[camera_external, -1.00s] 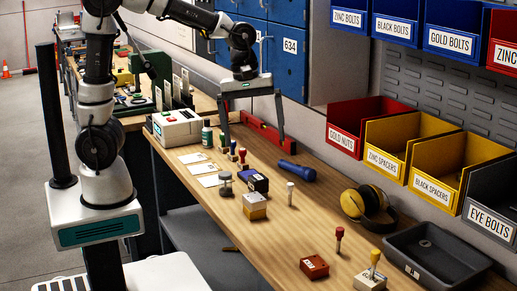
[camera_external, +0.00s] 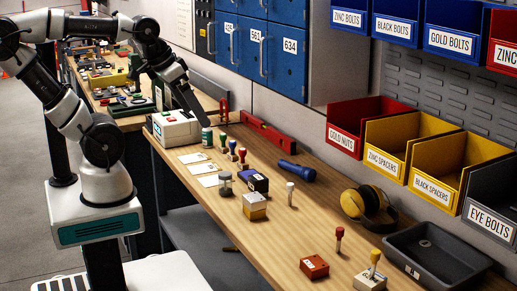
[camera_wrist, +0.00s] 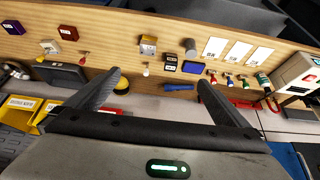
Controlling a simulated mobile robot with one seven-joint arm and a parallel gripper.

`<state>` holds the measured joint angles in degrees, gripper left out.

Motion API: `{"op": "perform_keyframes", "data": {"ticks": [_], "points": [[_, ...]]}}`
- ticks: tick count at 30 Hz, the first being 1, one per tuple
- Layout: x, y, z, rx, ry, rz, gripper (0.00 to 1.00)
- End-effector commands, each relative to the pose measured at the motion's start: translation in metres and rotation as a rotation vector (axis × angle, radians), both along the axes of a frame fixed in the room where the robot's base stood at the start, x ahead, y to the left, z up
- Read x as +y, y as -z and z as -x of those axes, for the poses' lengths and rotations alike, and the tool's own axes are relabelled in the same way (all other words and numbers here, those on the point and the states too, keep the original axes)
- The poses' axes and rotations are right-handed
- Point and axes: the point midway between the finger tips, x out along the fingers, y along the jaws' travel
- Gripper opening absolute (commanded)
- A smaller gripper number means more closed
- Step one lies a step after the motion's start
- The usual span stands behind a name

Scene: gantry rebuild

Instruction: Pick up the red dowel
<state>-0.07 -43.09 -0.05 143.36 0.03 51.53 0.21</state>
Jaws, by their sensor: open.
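A red-topped peg (camera_external: 339,238) stands upright near the front of the wooden bench; it also shows small in the wrist view (camera_wrist: 83,57). Another small red-topped piece (camera_external: 242,156) stands in a row with several coloured pieces further back, also in the wrist view (camera_wrist: 212,79). I cannot tell which of these is the red dowel. My gripper (camera_external: 205,115) is high near the far end of the bench, by the white machine, seen nearly edge-on. In the wrist view my gripper (camera_wrist: 160,80) is open, with nothing between its fingers and the bench beyond them.
A white machine (camera_external: 176,128), a blue torch (camera_external: 297,171), a red level (camera_external: 268,134), yellow earmuffs (camera_external: 365,203), a grey tray (camera_external: 437,262) and a red block (camera_external: 314,267) are on the bench. Coloured bins (camera_external: 388,150) hang along the wall at right. Bare wood lies mid-bench.

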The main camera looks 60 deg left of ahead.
Motion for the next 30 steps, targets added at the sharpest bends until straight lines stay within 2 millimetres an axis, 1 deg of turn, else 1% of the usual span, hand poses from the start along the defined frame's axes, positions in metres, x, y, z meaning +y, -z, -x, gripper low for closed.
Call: {"op": "perform_keyframes", "data": {"ticks": [8, 12, 17, 18, 19, 27, 30], "points": [[-0.0002, -0.0002, -0.0004, 0.001, -0.002, 0.002, 1.0], [-0.0002, -0.0002, -0.0004, 0.001, -0.002, 0.002, 0.76], [-0.0003, -0.0003, -0.0004, 0.001, -0.002, 0.002, 0.49], [-0.0003, -0.0003, -0.0004, 0.001, -0.003, 0.003, 0.43], [-0.0003, -0.0003, -0.0004, 0.001, -0.003, 0.003, 0.39], [-0.0004, 0.0, -0.0008, 0.002, -0.003, 0.004, 0.39], [-0.0039, 0.0057, -0.0069, 0.022, -0.017, 0.027, 0.39]]}}
